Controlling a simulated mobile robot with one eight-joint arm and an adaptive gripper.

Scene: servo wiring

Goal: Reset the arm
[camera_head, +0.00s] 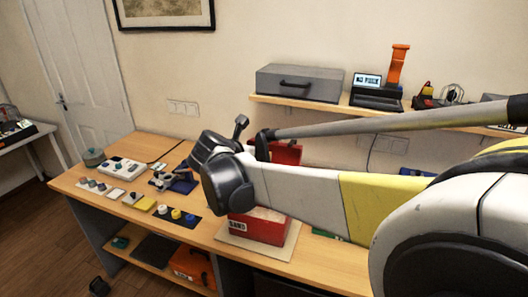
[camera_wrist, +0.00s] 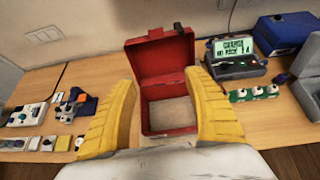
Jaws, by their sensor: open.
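My gripper (camera_wrist: 165,110) is open and empty in the wrist view, its two yellow fingers spread apart on either side of the view. Beyond and between the fingers stands an open red box (camera_wrist: 163,63) with its lid raised and a pale, flat inside. In the head view my white and yellow arm reaches left across the workbench (camera_head: 300,270), and the gripper's fingers are hidden behind the arm. A red box marked with white letters (camera_head: 257,227) sits on a light board below the arm.
Small parts and devices (camera_head: 125,167) lie on the bench's left side. A wall shelf (camera_head: 300,103) holds a grey toolbox (camera_head: 298,83) and an orange item (camera_head: 398,65). In the wrist view a device with a green screen (camera_wrist: 234,48) and a blue case (camera_wrist: 284,32) stand right.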

